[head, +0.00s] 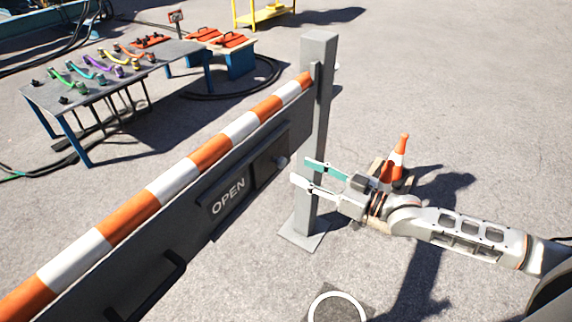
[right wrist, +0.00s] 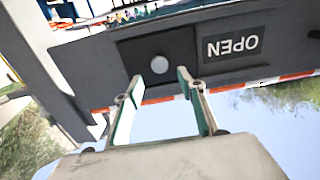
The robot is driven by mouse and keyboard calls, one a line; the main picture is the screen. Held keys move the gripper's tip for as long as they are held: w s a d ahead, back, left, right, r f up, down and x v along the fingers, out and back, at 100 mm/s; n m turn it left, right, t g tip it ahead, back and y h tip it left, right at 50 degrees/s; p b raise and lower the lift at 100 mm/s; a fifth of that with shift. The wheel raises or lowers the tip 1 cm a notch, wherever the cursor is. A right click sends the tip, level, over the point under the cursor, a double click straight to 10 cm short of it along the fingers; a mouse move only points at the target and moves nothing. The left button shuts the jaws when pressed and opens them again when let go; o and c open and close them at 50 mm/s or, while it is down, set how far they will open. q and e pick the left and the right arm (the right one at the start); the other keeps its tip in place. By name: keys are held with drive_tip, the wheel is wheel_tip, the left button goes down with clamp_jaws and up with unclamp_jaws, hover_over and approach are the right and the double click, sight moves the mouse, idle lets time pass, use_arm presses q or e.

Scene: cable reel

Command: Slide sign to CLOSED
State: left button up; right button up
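The sign panel (head: 228,197) on the grey barrier board reads OPEN. A dark sliding plate (head: 270,160) with a round grey knob (head: 282,161) sits to the right of the word, near the post. In the right wrist view the sign (right wrist: 232,46) appears upside down, and the knob (right wrist: 160,64) lies ahead of the fingers. My right gripper (head: 300,171) is open and empty, its fingers pointing toward the knob with a gap between. It also shows in the right wrist view (right wrist: 155,88). My left gripper is not in view.
The barrier's grey post (head: 318,120) stands behind the gripper. A traffic cone (head: 397,160) stands behind my right arm. A black handle (head: 160,285) is lower on the board. A table (head: 120,75) with coloured cables is at the back left. Open paving lies at the right.

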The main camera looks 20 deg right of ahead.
sight(284, 163)
drive_tip(key=x, duration=0.5)
drive_tip(key=shift+w+a+f+b, duration=0.1)
drive_tip(key=shift+w+a+b, duration=0.1)
drive_tip(key=shift+b, duration=0.1)
clamp_jaws()
